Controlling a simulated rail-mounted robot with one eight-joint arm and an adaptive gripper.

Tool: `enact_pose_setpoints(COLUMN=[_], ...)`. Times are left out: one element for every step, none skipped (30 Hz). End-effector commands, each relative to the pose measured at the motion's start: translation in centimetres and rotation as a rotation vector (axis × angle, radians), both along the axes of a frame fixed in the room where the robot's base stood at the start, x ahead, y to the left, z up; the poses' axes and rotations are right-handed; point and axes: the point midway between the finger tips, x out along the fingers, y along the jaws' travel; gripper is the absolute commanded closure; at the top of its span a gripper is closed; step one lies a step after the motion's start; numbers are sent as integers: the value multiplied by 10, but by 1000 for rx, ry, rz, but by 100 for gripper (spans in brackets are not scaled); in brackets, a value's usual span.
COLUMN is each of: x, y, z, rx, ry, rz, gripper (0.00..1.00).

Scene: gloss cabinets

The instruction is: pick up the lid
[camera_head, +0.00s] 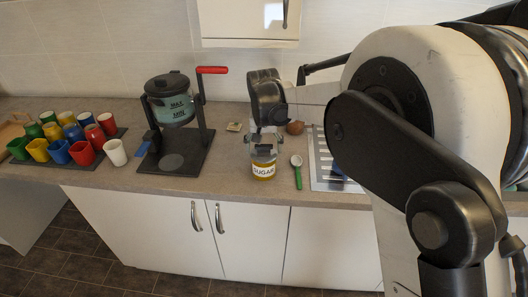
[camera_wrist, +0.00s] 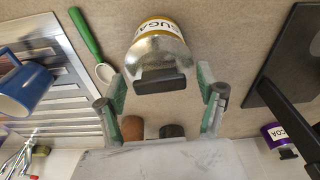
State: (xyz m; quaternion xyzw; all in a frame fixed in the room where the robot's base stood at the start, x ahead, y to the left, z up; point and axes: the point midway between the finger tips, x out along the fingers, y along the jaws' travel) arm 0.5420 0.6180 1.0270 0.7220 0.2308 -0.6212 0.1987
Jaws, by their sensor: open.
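A sugar jar (camera_head: 264,170) with a yellow and white label stands upright on the counter. In the wrist view, the jar (camera_wrist: 160,28) has a silvery top, the apparent lid (camera_wrist: 158,57), with a black bar-shaped handle (camera_wrist: 160,82). My gripper (camera_head: 264,141) is above the jar, pointing down. In the wrist view, my gripper (camera_wrist: 162,84) is open, with one finger on each side of the handle and gaps at both sides. Nothing is held. The head view shows the lid only poorly, as my gripper covers it.
A green-handled spoon (camera_head: 297,170) lies right of the jar, near a metal drainer (camera_head: 322,165) with a blue mug (camera_wrist: 24,92). A black stand (camera_head: 176,155) holding a lidded pot (camera_head: 170,100) is on the left. Several coloured cups (camera_head: 83,152) stand farther left.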

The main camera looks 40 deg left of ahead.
Motion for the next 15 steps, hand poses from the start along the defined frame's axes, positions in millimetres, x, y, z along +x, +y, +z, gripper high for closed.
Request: enact_pose_setpoints(x=[0, 0, 0, 0, 0, 0, 0, 0, 0, 0, 0, 0, 0, 0, 0], y=[0, 0, 0, 0, 0, 0, 0, 0, 0, 0, 0, 0, 0, 0, 0], z=[0, 0, 0, 0, 0, 0, 0, 0, 0, 0, 0, 0, 0, 0, 0], rx=[0, 0, 0, 0, 0, 0, 0, 0, 0, 0, 0, 0, 0, 0, 0], ry=[0, 0, 0, 0, 0, 0, 0, 0, 0, 0, 0, 0, 0, 0, 0], rz=[0, 0, 0, 0, 0, 0, 0, 0, 0, 0, 0, 0, 0, 0, 0], gripper=[30, 30, 30, 30, 30, 34, 38, 42, 48, 52, 55, 61, 65, 69, 74])
